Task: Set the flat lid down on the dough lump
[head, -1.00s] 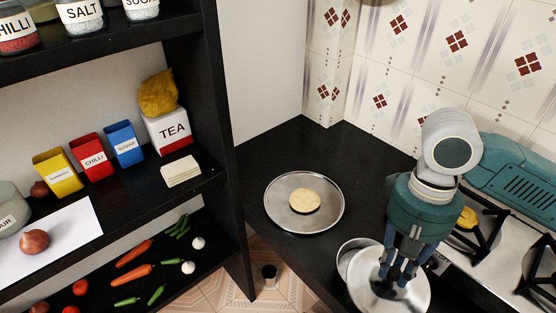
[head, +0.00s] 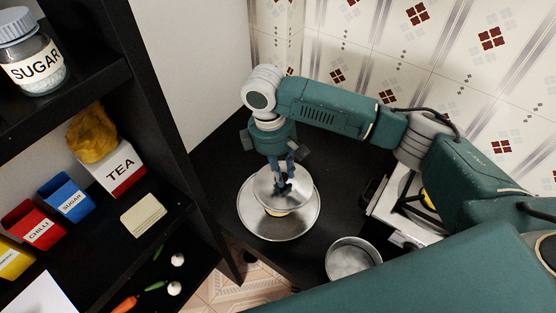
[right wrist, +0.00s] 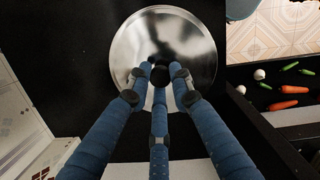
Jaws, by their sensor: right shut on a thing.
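The flat lid (head: 268,184) is a shiny metal disc. My right gripper (head: 284,184) is shut on it by its centre and holds it over the round metal plate (head: 250,222). The dough lump (head: 277,212) is pale and lies on that plate; only its near edge shows below the lid. I cannot tell whether the lid touches the dough. In the right wrist view the three fingers (right wrist: 160,78) close at the middle of the lid (right wrist: 190,38), and the dough is hidden. My left gripper is not in view.
An open metal pot (head: 352,262) stands on the black counter, right of the plate. The stove (head: 388,208) is farther right. A black shelf at the left holds a tea box (head: 122,168), spice boxes and a sugar jar (head: 36,62). Counter behind the plate is clear.

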